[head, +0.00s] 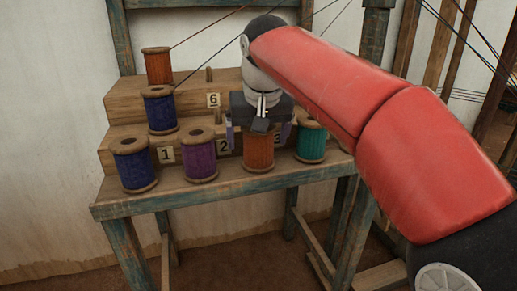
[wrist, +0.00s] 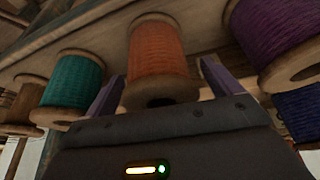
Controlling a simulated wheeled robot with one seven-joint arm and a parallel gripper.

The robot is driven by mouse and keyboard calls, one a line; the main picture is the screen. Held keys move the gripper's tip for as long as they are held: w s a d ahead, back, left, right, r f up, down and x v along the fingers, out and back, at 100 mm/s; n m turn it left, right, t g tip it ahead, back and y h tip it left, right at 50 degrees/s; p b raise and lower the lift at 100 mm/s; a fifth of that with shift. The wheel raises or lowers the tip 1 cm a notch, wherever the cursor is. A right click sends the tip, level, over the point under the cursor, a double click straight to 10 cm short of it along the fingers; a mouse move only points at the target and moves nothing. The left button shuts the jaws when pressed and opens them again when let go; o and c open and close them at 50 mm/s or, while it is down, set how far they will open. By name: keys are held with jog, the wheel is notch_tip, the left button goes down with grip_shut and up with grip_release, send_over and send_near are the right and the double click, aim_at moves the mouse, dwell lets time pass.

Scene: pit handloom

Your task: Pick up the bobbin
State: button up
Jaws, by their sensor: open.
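Several thread-wound wooden bobbins stand on a stepped wooden rack. An orange bobbin (head: 259,155) stands upright on the lowest step, right below my gripper (head: 257,137) in the head view. In the wrist view my gripper (wrist: 160,75) is open, with one purple-grey finger on each side of the orange bobbin (wrist: 157,50). Gaps seem to show between the fingers and the thread; I cannot tell how deep the bobbin sits between them. My gripper body hides the bobbin's upper end in the head view.
A purple bobbin (head: 199,158) stands left of the orange one and a teal bobbin (head: 312,143) right of it. Blue bobbins (head: 134,167) (head: 160,111) and another orange bobbin (head: 157,68) stand at the left. Number cards (head: 213,100) mark the steps. Dark threads cross above.

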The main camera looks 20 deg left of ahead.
jog(key=shift+f, duration=0.15)
jog(key=shift+c, duration=0.4)
jog(key=c, duration=1)
jog(key=shift+c, duration=0.2)
